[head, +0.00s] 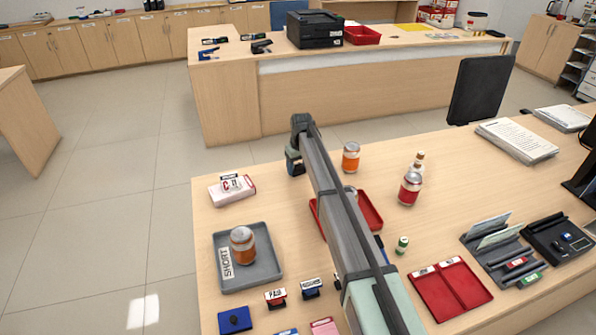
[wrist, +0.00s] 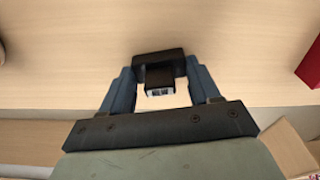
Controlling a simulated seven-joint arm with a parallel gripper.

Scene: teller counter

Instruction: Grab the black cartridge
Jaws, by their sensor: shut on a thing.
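The black cartridge (wrist: 158,66) is a small dark block with a pale marking on its near face. In the wrist view it sits between the two blue fingers of my gripper (wrist: 160,78), which are shut on it. The wood counter surface shows behind it; I cannot tell how high above it the cartridge is. In the head view my gripper (head: 294,163) is at the far edge of the near counter, beyond the red tray. My arm runs across the middle of this view, and I cannot make out the cartridge there.
An orange-labelled jar (head: 351,157) stands right of my gripper. The red tray (head: 370,210) lies partly under my arm. Free counter lies between the pink box and my arm.

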